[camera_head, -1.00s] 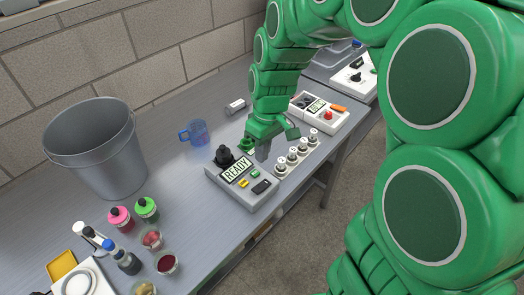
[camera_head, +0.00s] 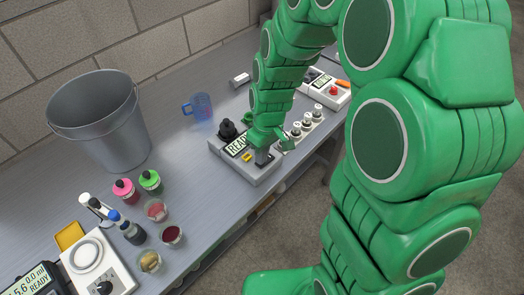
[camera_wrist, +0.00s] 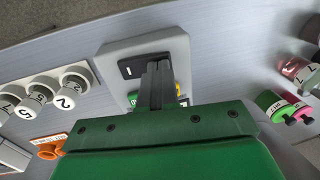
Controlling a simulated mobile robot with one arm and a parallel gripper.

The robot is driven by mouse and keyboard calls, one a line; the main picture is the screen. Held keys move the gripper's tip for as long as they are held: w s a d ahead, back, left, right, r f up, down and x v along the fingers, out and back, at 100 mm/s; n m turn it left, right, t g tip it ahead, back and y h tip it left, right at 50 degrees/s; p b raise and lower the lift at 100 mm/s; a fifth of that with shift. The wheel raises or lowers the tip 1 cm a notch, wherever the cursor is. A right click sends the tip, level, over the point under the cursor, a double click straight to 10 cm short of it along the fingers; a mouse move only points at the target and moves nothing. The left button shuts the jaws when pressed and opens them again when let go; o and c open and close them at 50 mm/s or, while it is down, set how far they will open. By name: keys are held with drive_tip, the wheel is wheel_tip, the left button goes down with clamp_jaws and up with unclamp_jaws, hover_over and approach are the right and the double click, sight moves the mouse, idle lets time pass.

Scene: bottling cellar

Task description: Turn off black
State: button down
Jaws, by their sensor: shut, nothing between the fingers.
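A light grey console (camera_head: 250,176) with a display reading READY stands on the bench in the head view. A black rocker switch on it shows in the wrist view (camera_wrist: 128,71), with a white mark at its left end. My gripper (camera_wrist: 157,68) is shut and empty, its fingertips right over the switch's right part in that view. Whether they touch it, I cannot tell. In the head view my gripper (camera_head: 264,157) points down at the console's front right and hides most of the switch. A yellow button (camera_head: 247,157) shows beside it.
A black knob (camera_head: 228,131) rises from the console's back. Numbered white-capped vials (camera_head: 307,125) stand close on the right. A blue mug (camera_head: 201,107) stands behind, a grey bucket (camera_head: 102,125) to the left, and pink (camera_head: 125,189) and green (camera_head: 150,180) capped bottles nearer left.

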drive_tip(key=shift+f, duration=0.1)
drive_tip(key=shift+a+f, duration=0.1)
drive_tip(key=shift+f, duration=0.05)
idle(0.4)
drive_tip(key=shift+w+d+r, duration=0.25)
drive_tip(key=shift+w+d, duration=0.25)
drive_tip(key=shift+d, duration=0.05)
wheel_tip(320, 180, up, 14)
drive_tip(key=s+a, duration=0.1)
drive_tip(key=shift+s+a, duration=0.3)
idle(0.5)
drive_tip(key=shift+f, duration=0.1)
idle(0.4)
